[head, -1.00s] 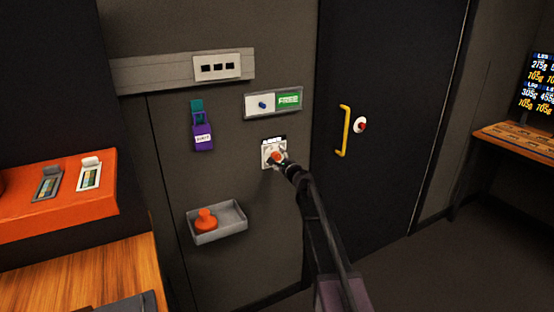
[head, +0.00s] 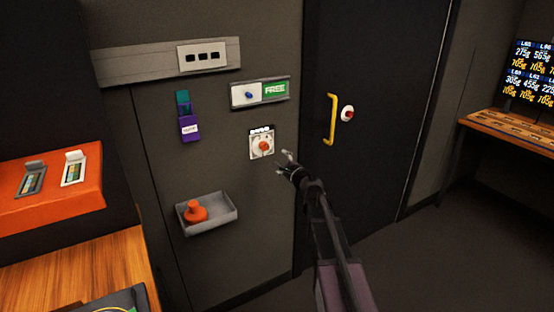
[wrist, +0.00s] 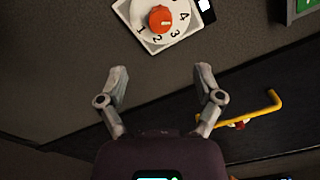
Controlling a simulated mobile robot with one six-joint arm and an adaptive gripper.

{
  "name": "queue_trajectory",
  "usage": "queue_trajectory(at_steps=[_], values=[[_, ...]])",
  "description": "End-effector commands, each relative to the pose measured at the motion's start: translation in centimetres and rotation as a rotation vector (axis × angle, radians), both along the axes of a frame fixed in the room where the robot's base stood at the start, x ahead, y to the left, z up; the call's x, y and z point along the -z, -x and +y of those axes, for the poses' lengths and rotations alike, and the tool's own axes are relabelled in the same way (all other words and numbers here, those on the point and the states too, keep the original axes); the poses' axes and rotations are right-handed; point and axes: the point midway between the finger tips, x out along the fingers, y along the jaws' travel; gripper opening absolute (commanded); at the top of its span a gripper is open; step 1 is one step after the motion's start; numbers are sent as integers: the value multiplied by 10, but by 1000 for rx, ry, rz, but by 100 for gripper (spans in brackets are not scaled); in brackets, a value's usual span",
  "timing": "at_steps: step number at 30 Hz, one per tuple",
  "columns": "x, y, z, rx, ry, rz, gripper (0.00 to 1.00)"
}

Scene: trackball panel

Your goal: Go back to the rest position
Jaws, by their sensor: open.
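My gripper (head: 284,161) is open and empty, just to the right of and in front of a white dial plate (head: 254,152) on the wall. The plate carries a round orange-red knob (head: 264,146). In the wrist view my gripper (wrist: 160,83) has its two fingers spread wide, with nothing between them. The orange knob (wrist: 160,18) shows beyond the fingertips at the top, apart from them, with numbers 1 to 4 around it.
A grey tray (head: 222,217) with an orange object (head: 196,210) sticks out from the wall at lower left. A yellow handle (head: 331,118) and a red button (head: 347,113) are on the dark door. A FREE sign (head: 275,89) is above the dial. Floor at right is clear.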

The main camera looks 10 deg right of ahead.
Motion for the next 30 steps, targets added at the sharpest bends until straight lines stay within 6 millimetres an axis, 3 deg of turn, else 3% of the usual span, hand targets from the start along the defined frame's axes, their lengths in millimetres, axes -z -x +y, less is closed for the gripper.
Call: queue_trajectory(at_steps=[12, 17, 23, 30], values=[[0, 1, 0, -2, 2, 1, 85], [-1, 9, 10, -37, 58, 3, 85], [2, 35, 41, -163, 255, 16, 85], [22, 91, 84, -412, 616, 66, 85]])
